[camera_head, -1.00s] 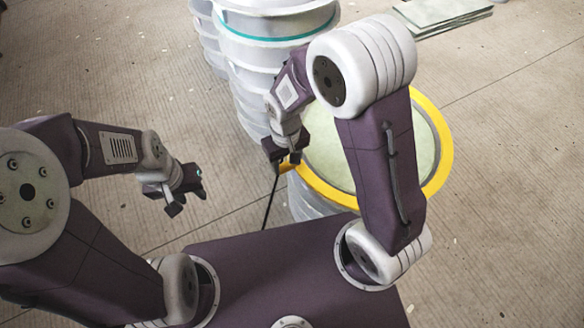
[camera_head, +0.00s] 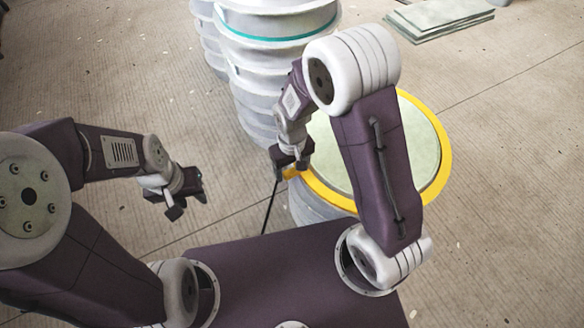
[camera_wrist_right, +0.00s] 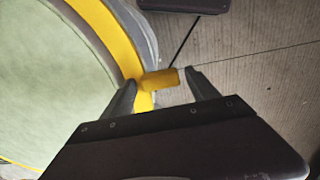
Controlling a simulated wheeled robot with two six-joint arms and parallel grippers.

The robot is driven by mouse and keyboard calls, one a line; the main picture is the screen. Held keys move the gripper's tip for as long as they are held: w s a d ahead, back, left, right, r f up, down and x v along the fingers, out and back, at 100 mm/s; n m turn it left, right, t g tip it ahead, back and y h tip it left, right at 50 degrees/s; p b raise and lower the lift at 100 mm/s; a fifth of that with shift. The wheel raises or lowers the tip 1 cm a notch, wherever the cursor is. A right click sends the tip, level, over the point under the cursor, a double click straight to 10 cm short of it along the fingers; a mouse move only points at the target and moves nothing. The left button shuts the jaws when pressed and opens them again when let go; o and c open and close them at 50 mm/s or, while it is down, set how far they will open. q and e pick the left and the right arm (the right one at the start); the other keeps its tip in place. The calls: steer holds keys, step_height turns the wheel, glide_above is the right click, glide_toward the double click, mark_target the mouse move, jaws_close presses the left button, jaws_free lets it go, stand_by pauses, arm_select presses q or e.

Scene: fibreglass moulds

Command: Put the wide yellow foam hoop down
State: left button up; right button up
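The wide yellow foam hoop (camera_head: 446,150) lies around the pale green round top of a grey drum-like stack, and my right arm hides part of it. It also shows in the right wrist view (camera_wrist_right: 108,30), with a short yellow tab (camera_wrist_right: 160,79) sticking out from its edge. My right gripper (camera_head: 291,163) is at the hoop's left edge, by the tab. In the right wrist view its two fingers (camera_wrist_right: 160,92) are spread, with the tab between their tips and a gap beside it. My left gripper (camera_head: 188,203) hangs empty over the floor at left, its fingers apart.
A tall stack of grey ribbed moulds (camera_head: 262,75) with a teal band stands just behind the hoop's stack. Flat greenish sheets (camera_head: 440,16) lie on the floor at the back right. A dark cable (camera_head: 270,207) runs below my right gripper. The floor at right is clear.

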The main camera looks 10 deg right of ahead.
step_height(320, 180, up, 12)
steer(key=p, duration=0.4)
steer(key=s+d+m+t, duration=0.1)
steer(key=s+d+m, duration=0.2)
steer(key=s+d, duration=0.4)
steer(key=shift+s+d, duration=0.2)
steer(key=shift+d, duration=0.7)
step_height(320, 180, up, 13)
steer(key=p, duration=1.3)
